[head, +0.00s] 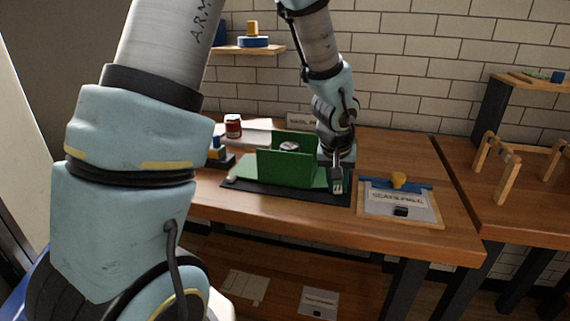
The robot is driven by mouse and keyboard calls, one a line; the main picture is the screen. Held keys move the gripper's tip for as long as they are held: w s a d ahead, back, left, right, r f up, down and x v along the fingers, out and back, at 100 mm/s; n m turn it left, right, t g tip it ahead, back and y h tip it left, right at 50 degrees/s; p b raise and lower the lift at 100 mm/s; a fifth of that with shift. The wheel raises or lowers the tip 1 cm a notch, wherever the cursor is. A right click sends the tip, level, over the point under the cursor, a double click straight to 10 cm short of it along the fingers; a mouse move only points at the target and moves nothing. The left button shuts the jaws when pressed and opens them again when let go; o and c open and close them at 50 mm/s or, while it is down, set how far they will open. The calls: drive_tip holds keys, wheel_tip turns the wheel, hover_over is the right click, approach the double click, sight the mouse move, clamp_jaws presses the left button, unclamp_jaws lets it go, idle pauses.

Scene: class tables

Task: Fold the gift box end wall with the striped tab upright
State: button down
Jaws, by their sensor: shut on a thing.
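The green gift box (285,168) lies on a black mat (305,195) on the wooden table. Its near and far walls stand upright. Its left end (246,174) lies flat, with a small pale patch at its outer edge. My gripper (337,190) points down at the box's right end, over the mat's right part. Its jaws are shut on the right end wall (321,179), which is mostly hidden, so I cannot tell its angle. I cannot make out the stripes of a tab. A small grey-white item (289,147) shows between the upright walls.
A clipboard (433,218) with a yellow knob lies right of the mat. A red can (233,126) and a blue item (216,150) stand to the left. A sign (302,121) is behind the box.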

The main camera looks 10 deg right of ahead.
drive_tip(key=shift+w+a+r+n+g+h+p, duration=0.25)
drive_tip(key=shift+r+h+p, duration=0.35)
drive_tip(key=shift+p, duration=1.85)
drive_tip(key=shift+w+a+r+n+g+h+p, duration=0.1)
drive_tip(key=shift+a+r+g+h+p, duration=0.5)
drive_tip(key=shift+p, duration=1.8)
drive_tip(key=shift+d+f+t+h, duration=0.2)
drive_tip(key=shift+f+t+h, duration=0.05)
drive_tip(key=shift+h, duration=0.05)
drive_tip(key=shift+w+a+r+h+p, duration=0.1)
drive_tip(key=shift+a+r+h+p, duration=0.2)
drive_tip(key=shift+p, duration=0.35)
drive_tip(key=shift+a+h, duration=0.1)
drive_tip(key=shift+h, duration=0.2)
drive_tip(key=shift+r, duration=0.1)
